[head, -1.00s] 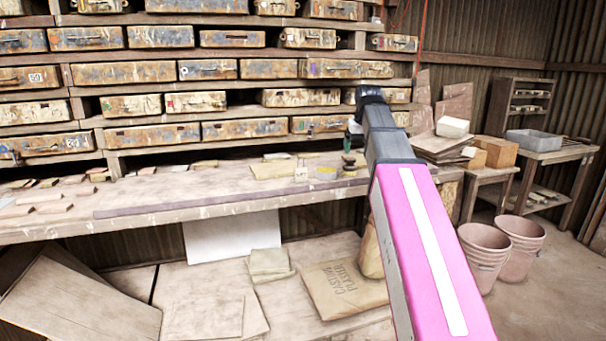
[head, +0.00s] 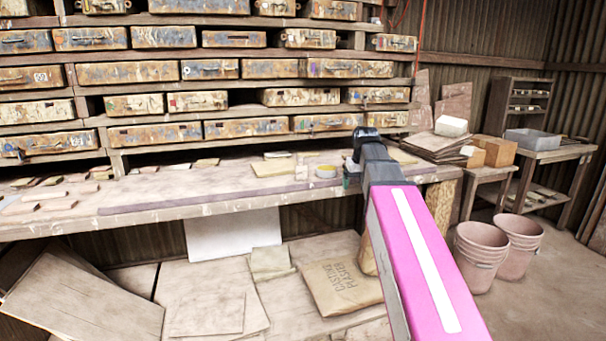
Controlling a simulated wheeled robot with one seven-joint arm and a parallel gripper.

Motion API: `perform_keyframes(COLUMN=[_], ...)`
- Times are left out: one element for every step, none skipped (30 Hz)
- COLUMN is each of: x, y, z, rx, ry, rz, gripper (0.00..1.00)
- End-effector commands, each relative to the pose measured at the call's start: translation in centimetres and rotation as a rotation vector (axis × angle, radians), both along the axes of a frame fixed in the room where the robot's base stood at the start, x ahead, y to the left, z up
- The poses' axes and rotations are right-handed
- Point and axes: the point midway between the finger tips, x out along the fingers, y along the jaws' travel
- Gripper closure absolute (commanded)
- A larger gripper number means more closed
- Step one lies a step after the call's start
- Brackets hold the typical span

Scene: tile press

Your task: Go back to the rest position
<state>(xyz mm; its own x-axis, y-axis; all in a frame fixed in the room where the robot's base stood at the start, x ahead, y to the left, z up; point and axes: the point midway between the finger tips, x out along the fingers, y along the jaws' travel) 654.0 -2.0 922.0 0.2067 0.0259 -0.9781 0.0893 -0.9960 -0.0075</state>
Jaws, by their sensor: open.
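My arm reaches up from the lower right, pink with a white stripe and a dark grey wrist. My gripper (head: 354,158) is at its far end, in front of the workbench (head: 190,207) and below the lowest row of cases. It is small and dark here, partly hidden by the wrist. The jaws are open and I see nothing held in them.
Shelves of worn metal cases (head: 245,128) stand behind the bench. A plaster sack (head: 338,287) lies below. Pink buckets (head: 482,257) stand on the floor at right.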

Motion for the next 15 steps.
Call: perform_keyframes(x=[-0.7, -1.0, -1.3, -1.6, -1.9, -2.3, -2.6, -2.9, -3.4, -3.8, -4.1, -4.7, -5.1, -5.5, -6.1], y=[0.0, 0.0, 0.0, 0.1, 0.1, 0.1, 0.1, 0.1, 0.1, 0.1, 0.1, 0.1, 0.1, 0.1, 0.2], z=[-2.2, -3.3, -4.8, -5.8, -6.9, -8.3, -9.3, -10.4, -11.7, -12.7, -13.7, -15.1, -16.0, -17.0, -18.2], rx=[0.0, 0.0, 0.0, -0.001, -0.001, -0.001, -0.001, -0.002, -0.002, -0.002, -0.003, -0.003, -0.003, -0.003, -0.005], ry=[0.014, 0.018, 0.027, 0.032, 0.037, 0.045, 0.049, 0.054, 0.062, 0.067, 0.072, 0.081, 0.085, 0.09, 0.098], rz=[-0.005, -0.007, -0.011, -0.013, -0.016, -0.018, -0.02, -0.023, -0.026, -0.029, -0.032, -0.035, -0.038, -0.04, -0.043], gripper=[0.14, 0.14, 0.14, 0.14, 0.14, 0.14, 0.14, 0.14, 0.14, 0.14, 0.14, 0.14, 0.14, 0.14, 0.14])
